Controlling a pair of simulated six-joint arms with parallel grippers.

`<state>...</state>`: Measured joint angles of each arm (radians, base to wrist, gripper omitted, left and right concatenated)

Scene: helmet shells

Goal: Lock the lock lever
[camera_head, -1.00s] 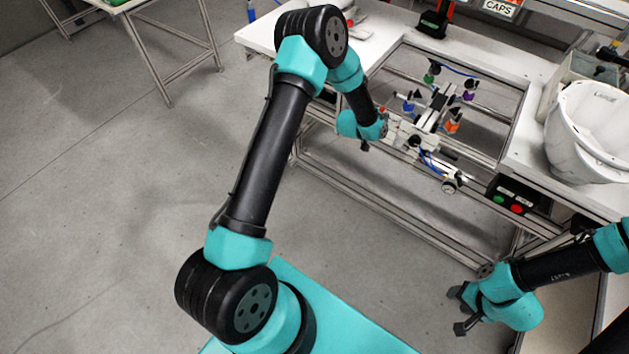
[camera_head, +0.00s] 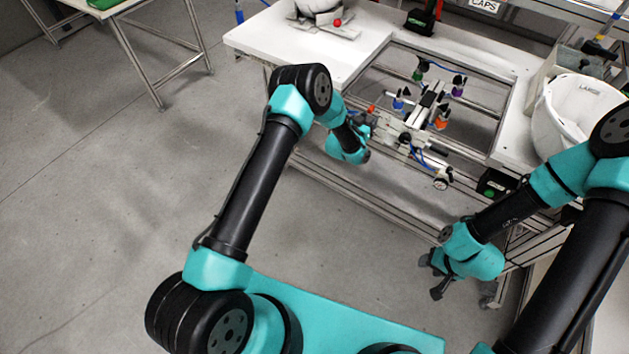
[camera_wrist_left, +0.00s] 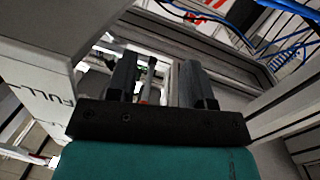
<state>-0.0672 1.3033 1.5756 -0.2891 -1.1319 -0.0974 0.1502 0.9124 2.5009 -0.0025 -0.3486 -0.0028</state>
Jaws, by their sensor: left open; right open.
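My left gripper (camera_head: 364,126) is at the left side of the fixture (camera_head: 428,100) in the workbench frame. A small red-tipped part (camera_head: 371,108), which may be the lock lever, shows right beside it. In the left wrist view, my left gripper (camera_wrist_left: 151,80) has its two dark fingers apart. A thin light rod with a reddish part (camera_wrist_left: 147,92) shows between them; I cannot tell whether a finger touches it. My right gripper (camera_head: 434,276) is open and empty, low in front of the bench, away from the fixture. The lever's base is hidden.
A button box (camera_head: 492,184) hangs at the front edge. The white tabletop (camera_head: 290,40) is at the left. In the left wrist view, a white panel marked FULL (camera_wrist_left: 50,85) is close on the left.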

